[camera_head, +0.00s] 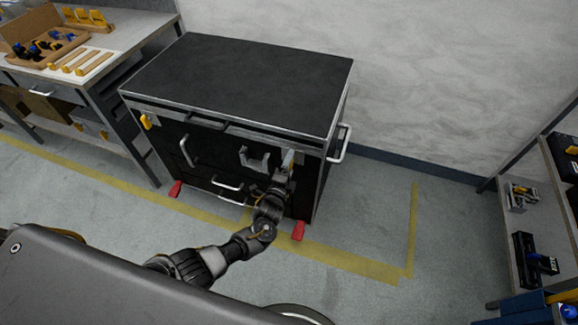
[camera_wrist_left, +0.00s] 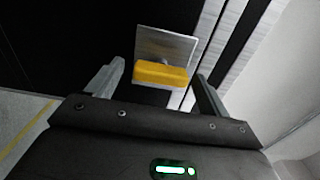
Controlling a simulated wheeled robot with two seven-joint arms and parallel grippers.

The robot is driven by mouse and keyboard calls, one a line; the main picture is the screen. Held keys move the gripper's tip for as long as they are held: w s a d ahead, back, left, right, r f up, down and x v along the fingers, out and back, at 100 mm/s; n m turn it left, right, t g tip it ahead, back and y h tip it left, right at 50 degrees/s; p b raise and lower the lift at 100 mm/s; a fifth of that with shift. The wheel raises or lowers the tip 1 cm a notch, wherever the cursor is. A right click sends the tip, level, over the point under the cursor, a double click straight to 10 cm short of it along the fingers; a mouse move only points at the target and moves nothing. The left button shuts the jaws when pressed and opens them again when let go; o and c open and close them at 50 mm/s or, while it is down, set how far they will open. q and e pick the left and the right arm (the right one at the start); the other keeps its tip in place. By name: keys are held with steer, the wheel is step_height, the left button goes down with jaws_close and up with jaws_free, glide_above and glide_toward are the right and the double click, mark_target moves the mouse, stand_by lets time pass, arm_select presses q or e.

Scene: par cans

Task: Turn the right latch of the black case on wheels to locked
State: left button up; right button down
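The black case on wheels (camera_head: 240,75) stands against the wall, its front facing me. Its left latch (camera_head: 145,122) is a yellow handle near the top left of the front. The right latch (camera_wrist_left: 160,73) shows in the left wrist view as a yellow handle on a grey metal plate, lying crosswise in that picture. In the head view my gripper mostly hides it. My left gripper (camera_head: 272,162) is at the upper right of the case front. Its fingers are open, one at each end of the yellow handle, with small gaps showing. My right gripper is not in view.
A silver side handle (camera_head: 341,144) sticks out at the case's right. Front handles (camera_head: 186,151) lie left of my gripper. A workbench (camera_head: 110,40) stands at the left, a shelf (camera_head: 525,215) at the right. The floor between case and shelf is clear.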

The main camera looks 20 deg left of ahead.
arm_select(q)
steer(key=s, duration=1)
steer(key=shift+s+a+p, duration=0.3)
steer(key=shift+s+a, duration=0.05)
steer(key=shift+s, duration=0.05)
steer(key=s+a+f+n+g, duration=0.35)
steer(key=s+f+n, duration=0.2)
steer(key=f, duration=0.65)
steer(key=s+a+f+n+g, duration=0.3)
steer(key=s+f+n+g, duration=0.25)
steer(key=f, duration=0.55)
steer(key=s+a+f+n+g, duration=0.1)
steer(key=s+f, duration=0.3)
steer(key=s, duration=0.7)
steer(key=s+a+f+n+g, duration=0.2)
steer(key=s+f+g, duration=0.2)
steer(key=s, duration=0.7)
steer(key=s+a+f+n+g+y, duration=0.1)
steer(key=s+a+f+n+g, duration=0.1)
steer(key=s, duration=0.9)
step_height(320, 180, down, 3)
steer(key=shift+a+r+n+g, duration=0.15)
steer(key=shift+n+g, duration=0.15)
steer(key=shift+g, duration=0.2)
